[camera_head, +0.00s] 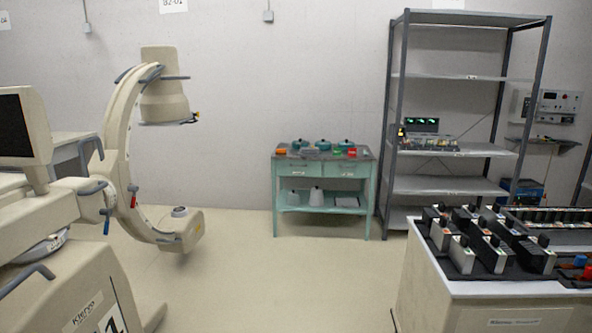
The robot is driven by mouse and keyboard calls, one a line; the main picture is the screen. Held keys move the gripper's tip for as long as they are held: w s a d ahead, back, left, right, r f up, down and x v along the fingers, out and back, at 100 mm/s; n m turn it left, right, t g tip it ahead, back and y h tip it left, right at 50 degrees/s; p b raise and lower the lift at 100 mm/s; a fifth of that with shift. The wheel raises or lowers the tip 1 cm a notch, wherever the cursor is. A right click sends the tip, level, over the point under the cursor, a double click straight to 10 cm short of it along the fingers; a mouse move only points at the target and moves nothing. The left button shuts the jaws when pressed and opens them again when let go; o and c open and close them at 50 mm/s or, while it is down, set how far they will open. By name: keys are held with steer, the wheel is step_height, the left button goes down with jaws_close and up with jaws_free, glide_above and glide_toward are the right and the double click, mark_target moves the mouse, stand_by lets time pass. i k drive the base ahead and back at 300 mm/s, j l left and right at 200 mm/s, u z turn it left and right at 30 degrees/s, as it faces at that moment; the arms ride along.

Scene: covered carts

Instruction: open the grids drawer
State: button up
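A teal cart (277,200) stands against the back wall in the middle of the view. Two drawers sit side by side under its top, a left drawer (299,177) and a right drawer (347,179). Both look closed. Each front carries a small white label, too small to read, so I cannot tell which one is the grids drawer. Several teal lidded pots and small orange and red items lie on top. My gripper is not in view.
A beige C-arm machine (122,110) fills the left. A grey metal shelf rack (450,185) stands right of the cart. A white-topped counter (480,289) with several black and grey devices is at the front right. The floor (290,275) before the cart is clear.

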mark_target(283, 168)
steer(key=i+u, duration=0.35)
steer(key=i, duration=1.8)
steer(key=i+z, duration=0.1)
steer(key=i, duration=0.55)
steer(key=i+j, duration=0.1)
steer(key=i, duration=0.5)
steer(key=i+j+z, duration=0.1)
steer(key=i, duration=0.55)
steer(key=i+j, duration=0.1)
steer(key=i, duration=0.5)
steer(key=i+j+z, duration=0.1)
steer(key=i, duration=0.5)
steer(key=i+j, duration=0.2)
steer(key=i, duration=0.4)
steer(key=i+l+z, duration=0.05)
